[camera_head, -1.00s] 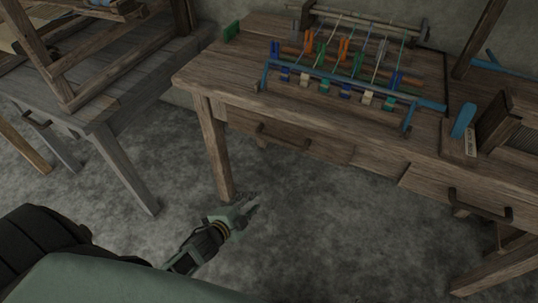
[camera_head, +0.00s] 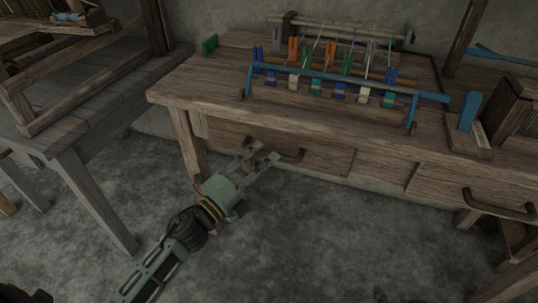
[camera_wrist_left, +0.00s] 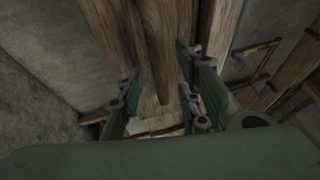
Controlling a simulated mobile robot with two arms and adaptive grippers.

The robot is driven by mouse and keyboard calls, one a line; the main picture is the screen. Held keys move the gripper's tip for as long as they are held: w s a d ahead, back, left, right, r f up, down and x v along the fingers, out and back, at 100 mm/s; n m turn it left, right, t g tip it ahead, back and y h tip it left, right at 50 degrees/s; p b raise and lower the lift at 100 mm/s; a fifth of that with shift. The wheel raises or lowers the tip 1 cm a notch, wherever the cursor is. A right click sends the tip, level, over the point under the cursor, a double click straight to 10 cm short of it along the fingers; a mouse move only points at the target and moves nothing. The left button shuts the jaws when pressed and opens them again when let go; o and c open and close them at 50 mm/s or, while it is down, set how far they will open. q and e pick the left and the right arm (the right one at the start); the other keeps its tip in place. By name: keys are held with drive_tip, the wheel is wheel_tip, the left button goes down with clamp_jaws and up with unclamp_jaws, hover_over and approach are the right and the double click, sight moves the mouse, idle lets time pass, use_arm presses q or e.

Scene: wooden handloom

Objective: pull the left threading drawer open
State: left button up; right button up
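The left threading drawer (camera_head: 325,160) is set under the wooden worktable, with a dark bar handle (camera_head: 291,157) on its front. Its front looks flush with the table frame. My left gripper (camera_head: 265,151) is open, its two fingers pointing at the left end of the handle; I cannot tell whether they touch it. In the left wrist view, the green fingers of the left gripper (camera_wrist_left: 158,95) stand apart, with brown wood beyond and no clear grip on anything. My right gripper is not in view.
The table's front left leg (camera_head: 188,143) stands close left of the gripper. A threading frame with colored clips (camera_head: 340,80) sits on the tabletop. Another drawer handle (camera_head: 498,207) is at right. A grey bench (camera_head: 85,110) stands at left. The floor in front is clear.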

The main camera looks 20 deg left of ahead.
use_arm(q)
drive_tip(key=shift+x, duration=1.5)
clamp_jaws()
